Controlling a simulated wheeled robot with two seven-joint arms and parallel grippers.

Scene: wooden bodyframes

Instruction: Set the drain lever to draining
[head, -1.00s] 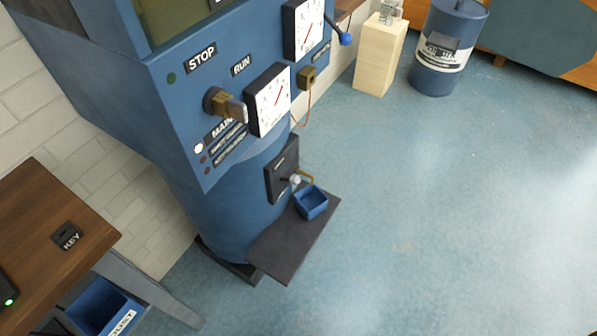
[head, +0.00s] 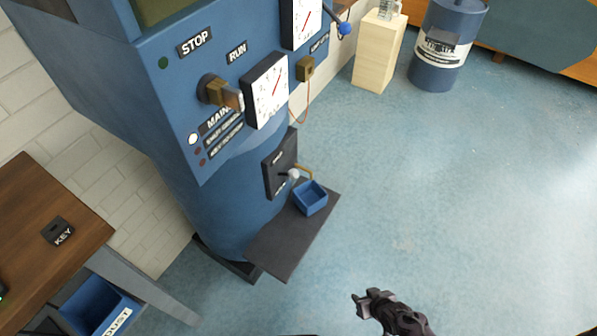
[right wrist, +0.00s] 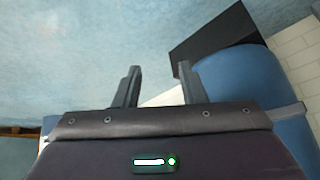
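The drain fitting sits low on the blue machine (head: 215,205). It has a dark plate (head: 279,160) with labels too small to read. A small pale knob (head: 293,174) with a short dark part beside it, likely the drain lever, and a brass spout (head: 306,170) stick out from it. Its exact setting cannot be told. A small blue tub (head: 310,198) stands below the spout. My right gripper (head: 364,301) is in the lower right, well apart from the fitting. In the right wrist view its fingers (right wrist: 158,75) are apart and empty. My left gripper is out of view.
A dark shelf (head: 283,255) juts out below the fitting. A wooden table (head: 30,210) with a blue bin (head: 92,308) under it is at left. A wooden pedestal (head: 379,50) and blue drum (head: 440,50) stand at back. The floor at right is clear.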

